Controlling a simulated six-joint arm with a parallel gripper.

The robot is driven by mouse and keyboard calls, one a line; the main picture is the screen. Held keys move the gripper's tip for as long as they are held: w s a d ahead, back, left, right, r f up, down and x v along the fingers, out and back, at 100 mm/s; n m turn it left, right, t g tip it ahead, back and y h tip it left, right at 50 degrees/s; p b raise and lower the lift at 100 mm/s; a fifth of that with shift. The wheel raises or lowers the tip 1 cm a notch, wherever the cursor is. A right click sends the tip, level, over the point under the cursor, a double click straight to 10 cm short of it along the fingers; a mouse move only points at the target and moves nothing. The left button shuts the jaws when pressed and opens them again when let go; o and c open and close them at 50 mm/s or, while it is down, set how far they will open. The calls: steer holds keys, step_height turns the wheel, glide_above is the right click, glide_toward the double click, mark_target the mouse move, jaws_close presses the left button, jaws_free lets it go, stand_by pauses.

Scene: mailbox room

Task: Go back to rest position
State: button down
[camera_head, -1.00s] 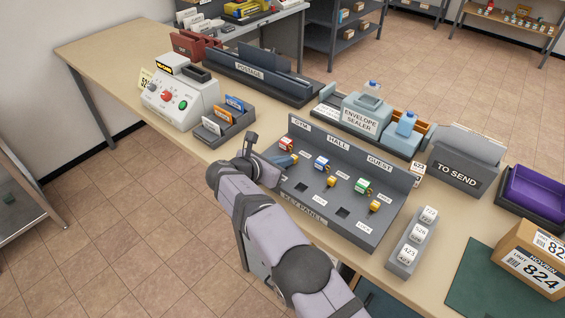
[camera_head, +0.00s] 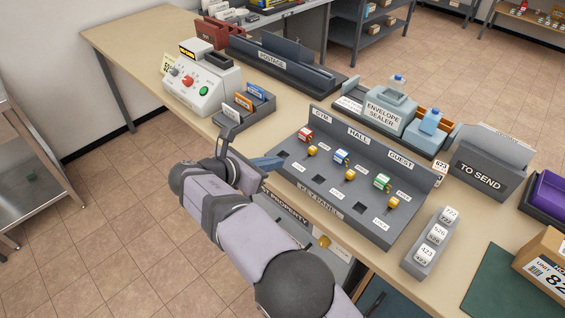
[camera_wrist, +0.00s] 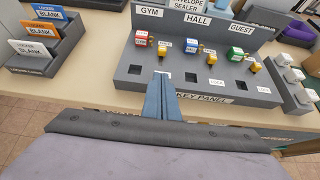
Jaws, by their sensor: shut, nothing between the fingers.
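The panel has a GYM, HALL and GUEST back plate and holds red, blue and green tagged keys, several yellow ones and dark square slots. Whether the fingertips touch the panel cannot be told.
Left of the panel are a card holder (camera_head: 243,124) with LOCKER BLANK cards and a white machine (camera_head: 204,92) with buttons. An envelope sealer (camera_head: 388,107) and a TO SEND box (camera_head: 480,172) stand behind and right. A number block tray (camera_head: 416,262) is at right. Floor space is free at lower left.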

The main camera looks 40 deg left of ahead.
steer(key=shift+s+r, duration=0.25)
steer(key=shift+s, duration=0.15)
stand_by(0.3)
